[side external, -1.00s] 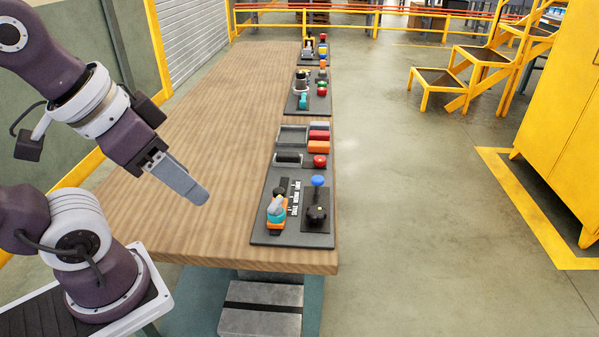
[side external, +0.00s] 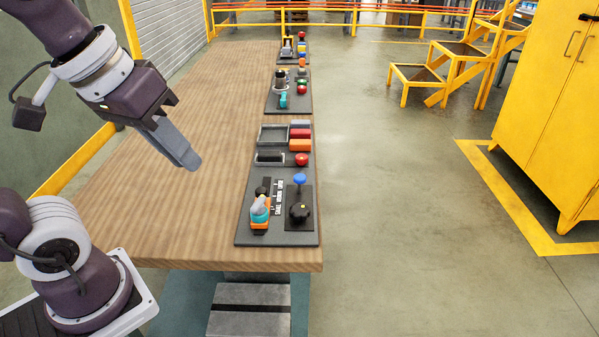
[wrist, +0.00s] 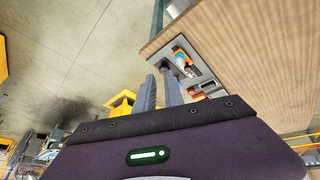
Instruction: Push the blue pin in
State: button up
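A blue round-topped pin (side external: 299,180) stands upright on the right side of the near dark panel (side external: 243,236), just behind a black star-shaped knob (side external: 300,212). My gripper (side external: 192,165) is in the air above the wooden table, left of the panel and well apart from the pin. Its grey fingers point down and to the right. The wrist view shows my two fingers (wrist: 158,78) with a narrow gap between them and nothing held.
Other panels stand farther back along the table's right edge. The table's left part (side external: 200,215) is clear.

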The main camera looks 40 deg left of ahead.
jog(key=w+r+n, duration=0.1)
jog(key=w+n, duration=0.2)
jog(key=w, duration=0.1)
jog(key=w+a+r+n+g, duration=0.1)
jog(key=w+n, duration=0.1)
jog(key=w, duration=0.2)
jog(key=w+a+r+n, duration=0.1)
jog(key=w+n, duration=0.2)
jog(key=w, duration=0.1)
jog(key=shift+w+a+n+g, duration=0.25)
jog(key=shift+w+n+g, duration=0.05)
jog(key=shift+g, duration=0.1)
grip_shut()
jog(key=n+g, duration=0.3)
jog(key=n, duration=1.2)
send_over(300, 177)
notch_tip(300, 177, down, 12)
notch_tip(300, 177, down, 12)
jog(key=shift+f, duration=0.9)
